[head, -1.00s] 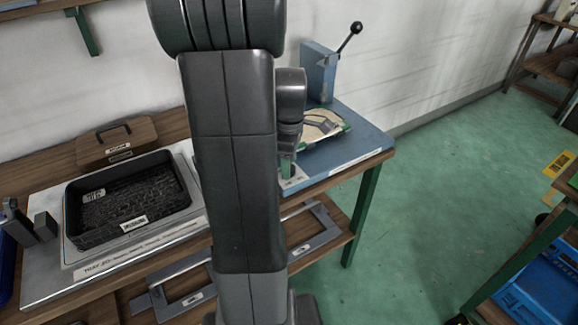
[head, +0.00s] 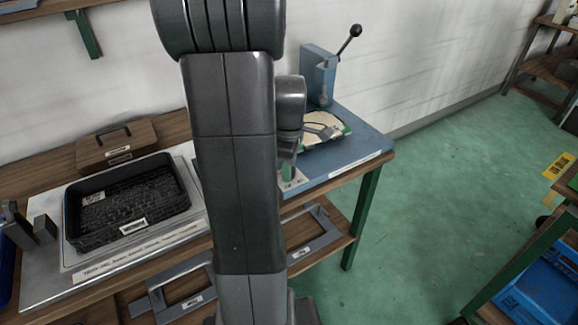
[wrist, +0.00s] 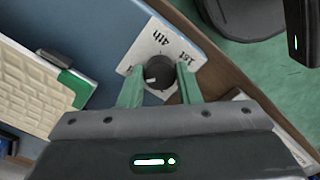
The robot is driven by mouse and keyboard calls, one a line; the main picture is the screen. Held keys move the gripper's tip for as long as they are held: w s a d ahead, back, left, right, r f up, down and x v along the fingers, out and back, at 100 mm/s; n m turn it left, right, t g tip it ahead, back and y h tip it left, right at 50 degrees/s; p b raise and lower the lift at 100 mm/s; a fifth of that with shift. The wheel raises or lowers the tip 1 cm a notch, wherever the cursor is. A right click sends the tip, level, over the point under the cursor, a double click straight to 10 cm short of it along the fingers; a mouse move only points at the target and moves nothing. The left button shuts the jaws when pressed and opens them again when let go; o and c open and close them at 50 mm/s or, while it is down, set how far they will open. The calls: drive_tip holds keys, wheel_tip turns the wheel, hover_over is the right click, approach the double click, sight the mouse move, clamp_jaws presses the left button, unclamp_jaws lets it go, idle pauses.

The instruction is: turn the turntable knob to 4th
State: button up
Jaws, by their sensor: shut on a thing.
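The turntable knob (wrist: 157,77) is dark and round, on a white label plate (wrist: 150,43) printed "4th" and "1st" in the wrist view. Its white mark faces left in the picture, away from both printed words. My gripper (wrist: 160,82) has its green fingers on either side of the knob, shut on it. In the head view, my arm hides the knob and most of the gripper. The turntable's cream panel with green corners (head: 318,135) lies on the blue base, and its edge also shows in the wrist view (wrist: 40,85).
A blue upright with a black-ball lever (head: 320,75) stands behind the panel. A black tray (head: 130,200) and a wooden lidded box (head: 117,147) are on the bench at left. Green floor (head: 440,160) lies open to the right of the bench.

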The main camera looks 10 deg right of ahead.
drive_tip(key=m+p, duration=0.1)
drive_tip(key=m, duration=0.4)
drive_tip(key=shift+r+p, duration=0.1)
drive_tip(key=shift+p, duration=0.3)
drive_tip(key=m+p, duration=0.1)
drive_tip(key=m, duration=0.4)
drive_tip(key=shift+m, duration=0.4)
drive_tip(key=m+p, duration=0.1)
drive_tip(key=m, duration=0.9)
drive_tip(key=shift+m+p, duration=0.4)
drive_tip(key=o, duration=1)
drive_tip(key=shift+c, duration=0.2)
